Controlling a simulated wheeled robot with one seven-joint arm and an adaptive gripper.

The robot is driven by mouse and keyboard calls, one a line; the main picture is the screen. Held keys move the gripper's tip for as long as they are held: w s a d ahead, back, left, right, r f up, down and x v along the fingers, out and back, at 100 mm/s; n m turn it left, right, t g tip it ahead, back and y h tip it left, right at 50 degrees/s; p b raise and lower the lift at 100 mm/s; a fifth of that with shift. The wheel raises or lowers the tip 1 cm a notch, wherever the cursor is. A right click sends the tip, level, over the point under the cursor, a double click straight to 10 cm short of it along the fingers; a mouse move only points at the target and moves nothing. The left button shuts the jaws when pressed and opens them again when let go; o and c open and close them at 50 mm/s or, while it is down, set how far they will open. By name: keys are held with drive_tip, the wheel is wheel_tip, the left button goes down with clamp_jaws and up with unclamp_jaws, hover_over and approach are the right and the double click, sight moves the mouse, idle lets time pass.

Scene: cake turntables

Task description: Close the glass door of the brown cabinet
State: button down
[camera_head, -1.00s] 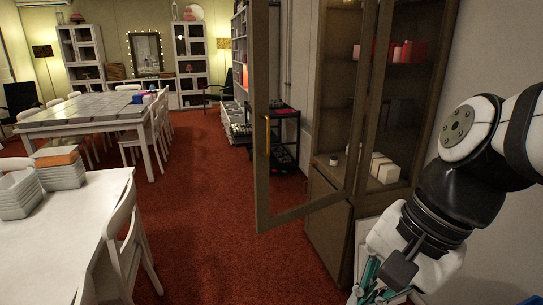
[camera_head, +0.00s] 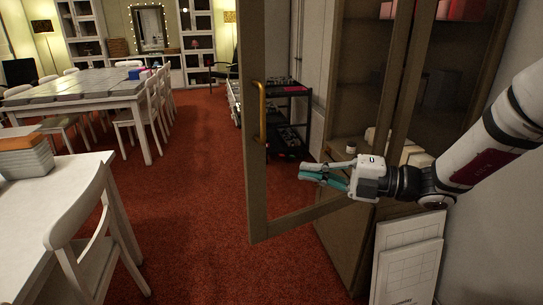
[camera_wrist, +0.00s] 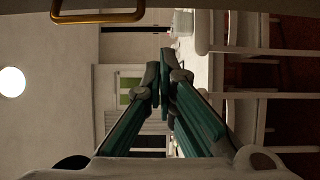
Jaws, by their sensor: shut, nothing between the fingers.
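The glass door (camera_head: 252,190) of the brown cabinet (camera_head: 342,240) stands wide open, swung out over the red carpet. Its brass handle (camera_head: 262,112) is on the free edge at the left. The handle also shows at the top left of the wrist view (camera_wrist: 98,16). My gripper (camera_head: 304,173) is shut and empty, fingers pointing left. In the head view it overlaps the glass, right of and below the handle. Whether it touches the glass I cannot tell. In the wrist view the teal and grey fingertips (camera_wrist: 164,80) meet, apart from the handle.
A white chair (camera_head: 85,235) and white table (camera_head: 45,215) stand at the left. White panels (camera_head: 410,262) lean at the cabinet's base. A black cart (camera_head: 288,115) stands behind the door. Red carpet (camera_head: 200,170) is clear left of the door.

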sight(258, 155)
drive_tip(key=shift+w+d+b+x, duration=0.1)
drive_tip(key=shift+w+b+x, duration=0.4)
drive_tip(key=shift+x, duration=1.6)
drive_tip(key=shift+w+d+b+x, duration=0.15)
drive_tip(key=shift+w+b+x, duration=0.3)
drive_tip(key=shift+x, duration=1.65)
drive_tip(key=shift+w+d+b+x, duration=0.1)
drive_tip(key=shift+w+b+x, duration=0.35)
drive_tip(key=shift+x, duration=1.7)
